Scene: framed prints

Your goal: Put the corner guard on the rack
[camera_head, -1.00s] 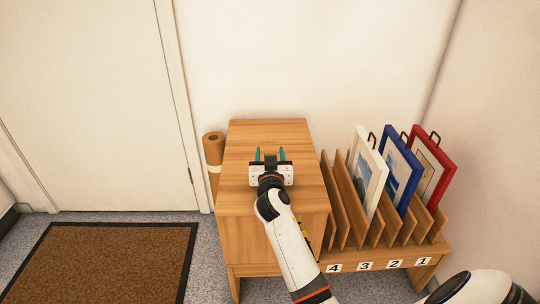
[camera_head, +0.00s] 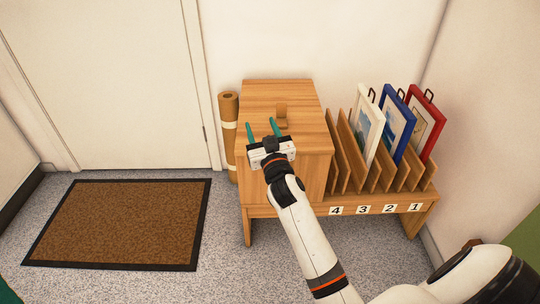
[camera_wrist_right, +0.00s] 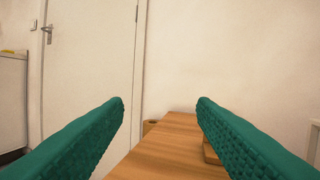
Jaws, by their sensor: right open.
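A small brown piece (camera_head: 282,112), which looks like the corner guard, is on top of the wooden cabinet (camera_head: 265,92). In the right wrist view a brown piece (camera_wrist_right: 210,153) is partly hidden by the right-hand finger. My right gripper (camera_head: 261,127) is open and empty over the cabinet's near left part, to the left of and nearer than the piece. The wooden rack (camera_head: 345,145) stands at the cabinet's right, with upright dividers and labels 4, 3, 2, 1. My left gripper is not in view.
A white-framed print (camera_head: 368,128), a blue-framed print (camera_head: 397,125) and a red-framed print (camera_head: 425,122) lean in the rack. The leftmost slots look empty. A brown roll (camera_head: 229,108) stands left of the cabinet. A brown doormat (camera_head: 120,222) lies on the floor.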

